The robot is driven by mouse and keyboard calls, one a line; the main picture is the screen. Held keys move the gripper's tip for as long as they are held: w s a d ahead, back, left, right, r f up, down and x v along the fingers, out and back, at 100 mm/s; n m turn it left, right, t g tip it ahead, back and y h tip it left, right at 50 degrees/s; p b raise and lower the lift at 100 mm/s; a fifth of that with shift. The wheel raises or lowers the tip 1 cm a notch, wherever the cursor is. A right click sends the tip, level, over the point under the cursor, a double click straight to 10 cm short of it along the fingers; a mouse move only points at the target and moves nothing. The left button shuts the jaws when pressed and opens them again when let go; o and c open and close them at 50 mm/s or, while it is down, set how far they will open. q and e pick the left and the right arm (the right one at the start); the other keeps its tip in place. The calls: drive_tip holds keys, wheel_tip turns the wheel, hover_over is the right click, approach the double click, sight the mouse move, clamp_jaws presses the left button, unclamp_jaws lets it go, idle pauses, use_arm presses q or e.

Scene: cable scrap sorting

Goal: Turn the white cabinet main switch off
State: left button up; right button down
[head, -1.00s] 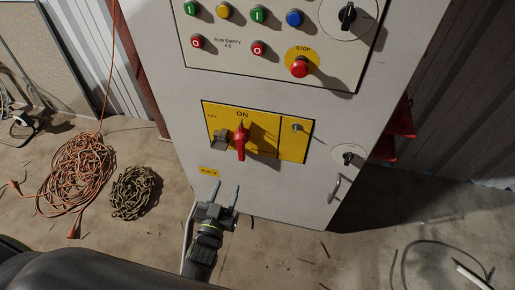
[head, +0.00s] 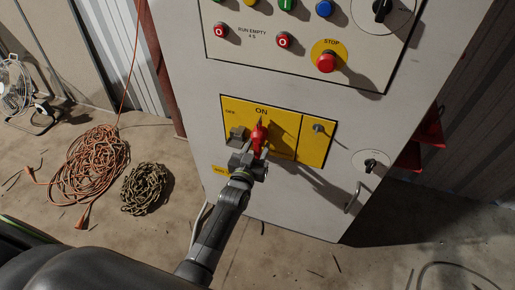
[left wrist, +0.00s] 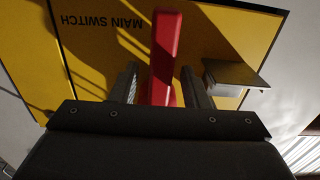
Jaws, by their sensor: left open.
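The white cabinet (head: 290,200) carries a yellow main switch plate (head: 315,150) with ON at its top and OFF at its upper left. The red switch handle (head: 258,136) stands upright, in line with ON. My left gripper (head: 257,150) is at the plate with its fingers open around the handle's lower part. In the left wrist view the red handle (left wrist: 165,50) rises between the two fingers (left wrist: 160,88), with a visible gap at the left finger and a narrower one at the right. My right gripper is not in view.
A grey block (head: 237,134) juts from the plate just left of the handle. Above are a red STOP button (head: 326,63) and other push buttons. An orange cable coil (head: 90,165) and an olive coil (head: 145,188) lie on the floor at left.

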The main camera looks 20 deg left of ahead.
use_arm(q)
drive_tip(key=shift+w, duration=0.3)
clamp_jaws()
